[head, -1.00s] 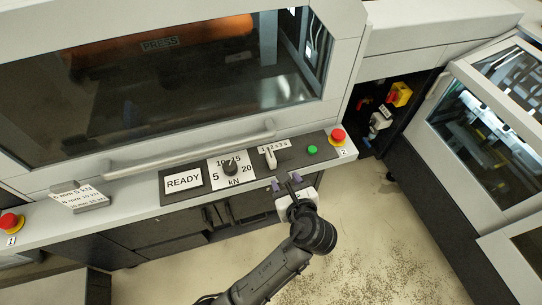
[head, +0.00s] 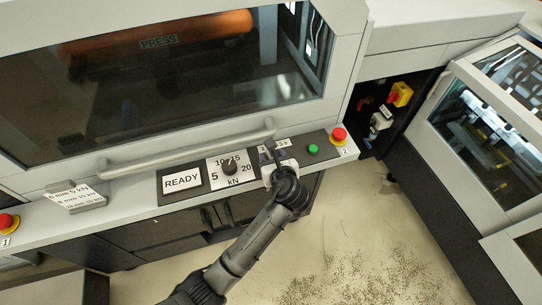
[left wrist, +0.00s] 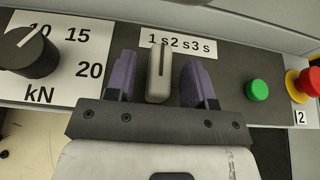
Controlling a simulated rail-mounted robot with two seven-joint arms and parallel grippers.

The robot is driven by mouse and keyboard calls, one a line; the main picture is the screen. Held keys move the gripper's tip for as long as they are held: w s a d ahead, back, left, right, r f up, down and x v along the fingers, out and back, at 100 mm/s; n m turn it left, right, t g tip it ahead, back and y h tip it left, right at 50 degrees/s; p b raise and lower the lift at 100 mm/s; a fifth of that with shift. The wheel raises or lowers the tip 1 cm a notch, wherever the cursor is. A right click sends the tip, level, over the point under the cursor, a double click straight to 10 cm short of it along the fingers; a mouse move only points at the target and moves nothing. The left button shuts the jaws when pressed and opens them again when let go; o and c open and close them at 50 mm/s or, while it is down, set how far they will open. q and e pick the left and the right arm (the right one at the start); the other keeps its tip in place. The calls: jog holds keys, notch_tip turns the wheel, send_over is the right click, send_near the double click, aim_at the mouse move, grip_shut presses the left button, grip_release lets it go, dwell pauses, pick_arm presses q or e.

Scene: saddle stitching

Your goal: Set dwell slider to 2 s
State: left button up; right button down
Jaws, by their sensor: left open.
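The dwell slider knob (left wrist: 159,76) is a pale grey upright block with a dark line on its face. In the left wrist view it stands below the label strip (left wrist: 180,44) marked 1 s, 2 s, 3 s, with its top near the left part of the strip. My left gripper (left wrist: 159,82) is open, with one purple finger on each side of the knob and small gaps showing. In the head view my left gripper (head: 271,156) is over the slider and hides the knob and part of the label. My right gripper is not in view.
Left of the slider is the black kN dial (head: 230,167) and the READY display (head: 182,182). To the right are a green button (head: 312,149) and a red emergency stop (head: 338,134). The press door handle (head: 190,150) runs behind the panel.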

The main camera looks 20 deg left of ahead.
pick_arm(q)
jog(key=shift+w+a+f, duration=0.25)
jog(key=shift+w+a, duration=0.15)
jog(key=shift+w, duration=0.1)
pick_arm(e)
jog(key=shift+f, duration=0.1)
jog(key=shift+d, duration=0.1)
pick_arm(q)
jog(key=shift+c, duration=0.5)
grip_shut()
